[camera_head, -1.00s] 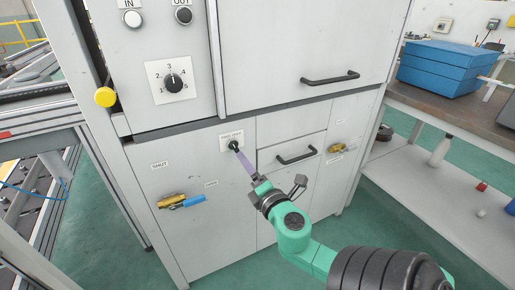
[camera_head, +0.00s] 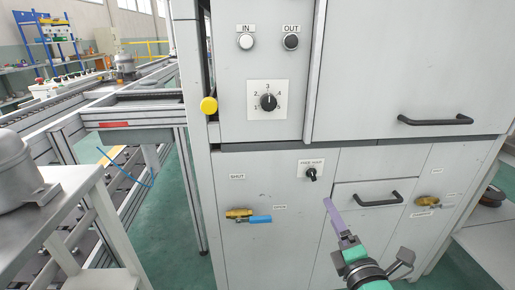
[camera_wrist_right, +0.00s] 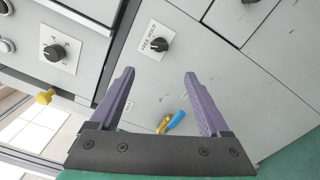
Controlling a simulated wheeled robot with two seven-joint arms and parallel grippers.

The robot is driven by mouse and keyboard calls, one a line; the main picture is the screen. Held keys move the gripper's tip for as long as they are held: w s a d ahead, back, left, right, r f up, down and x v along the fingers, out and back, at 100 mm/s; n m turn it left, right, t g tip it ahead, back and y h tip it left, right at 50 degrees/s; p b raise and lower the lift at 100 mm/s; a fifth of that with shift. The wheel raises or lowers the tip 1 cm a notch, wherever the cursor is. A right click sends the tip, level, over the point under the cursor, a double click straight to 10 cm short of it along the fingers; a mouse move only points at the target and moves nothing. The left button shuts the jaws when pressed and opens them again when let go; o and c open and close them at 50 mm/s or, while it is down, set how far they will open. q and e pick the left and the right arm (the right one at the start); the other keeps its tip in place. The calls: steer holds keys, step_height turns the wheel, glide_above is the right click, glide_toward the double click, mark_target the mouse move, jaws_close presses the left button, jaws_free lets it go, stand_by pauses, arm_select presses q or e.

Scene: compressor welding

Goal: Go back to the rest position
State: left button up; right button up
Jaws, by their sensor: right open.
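My right gripper (camera_head: 336,216) is in front of the grey cabinet (camera_head: 275,190), low and right of centre in the head view. Its purple fingers show apart and empty in the wrist view (camera_wrist_right: 158,95). The small black knob (camera_head: 311,174) on the labelled plate is above and left of the fingertips, and the fingers appear clear of it. That knob also shows between and above the fingers in the wrist view (camera_wrist_right: 158,45). My left gripper is not in view.
The cabinet has a rotary dial (camera_head: 268,102), IN button (camera_head: 246,42), OUT button (camera_head: 291,42), yellow knob (camera_head: 208,105), blue-handled valve (camera_head: 248,216) and drawer handle (camera_head: 381,199). A metal table (camera_head: 75,190) stands left. Green floor shows between.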

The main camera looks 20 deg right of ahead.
steer(key=s+d+f+m+g+y+p, duration=0.15)
steer(key=f+m+g+p, duration=0.35)
steer(key=f, duration=0.8)
steer(key=s+d+f+m+g+p, duration=0.25)
steer(key=f+p, duration=0.35)
steer(key=f, duration=0.6)
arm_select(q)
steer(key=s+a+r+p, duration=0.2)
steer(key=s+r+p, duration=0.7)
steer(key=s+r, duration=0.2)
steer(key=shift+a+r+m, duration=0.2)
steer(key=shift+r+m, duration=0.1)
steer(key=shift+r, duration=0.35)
arm_select(e)
steer(key=s+a+f+m+g+y, duration=0.2)
steer(key=s+a+f+m+g, duration=0.2)
steer(key=s, duration=0.6)
steer(key=s+a+f+m+g+y, duration=0.2)
steer(key=s+a+f+m+g, duration=0.2)
steer(key=s+a+f, duration=0.3)
steer(key=s+f+m, duration=0.1)
steer(key=s+f, duration=0.3)
steer(key=shift+s+a+f, duration=0.2)
steer(key=shift+s+a, duration=0.05)
steer(key=shift+a, duration=0.15)
steer(key=shift+g, duration=0.25)
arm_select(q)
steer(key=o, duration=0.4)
